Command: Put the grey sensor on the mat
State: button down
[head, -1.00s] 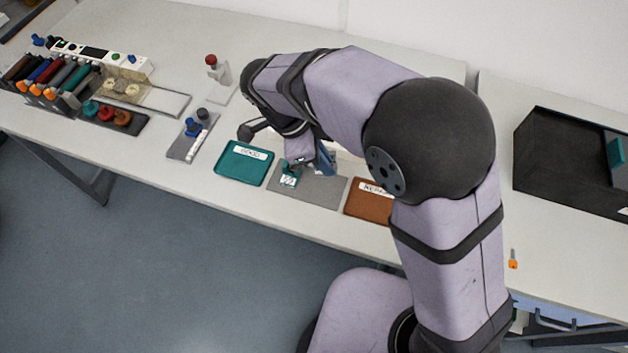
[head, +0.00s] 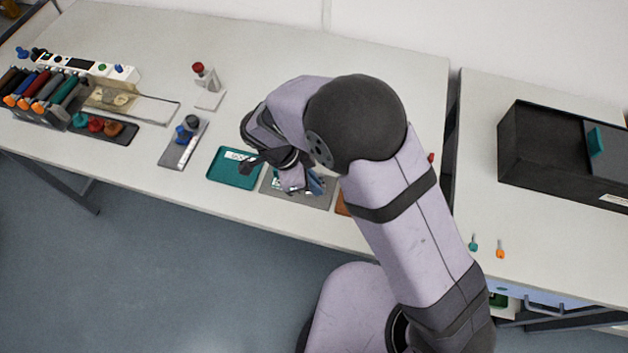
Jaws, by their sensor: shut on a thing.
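The grey mat (head: 315,201) lies near the table's front edge, between a teal tray and a brown tray. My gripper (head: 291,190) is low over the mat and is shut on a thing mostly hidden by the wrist. A small teal and white piece (head: 276,183) shows at the gripper's left side; I cannot tell whether it is held or lies on the mat. A blue part (head: 316,186) shows at the gripper's right side. I cannot make out the grey sensor.
The teal tray (head: 221,174) is close on the left, and the brown tray (head: 341,206) is partly hidden by my arm. A holder with blue and dark knobs (head: 170,155) stands farther left. A black bin (head: 535,150) stands on the right table.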

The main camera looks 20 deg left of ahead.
jog(key=shift+f, duration=0.15)
jog(key=c, duration=1.9)
grip_release()
jog(key=shift+o, duration=0.2)
jog(key=shift+r, duration=0.2)
jog(key=b+v, duration=0.3)
jog(key=v, duration=0.9)
jog(key=shift+s+f, duration=0.1)
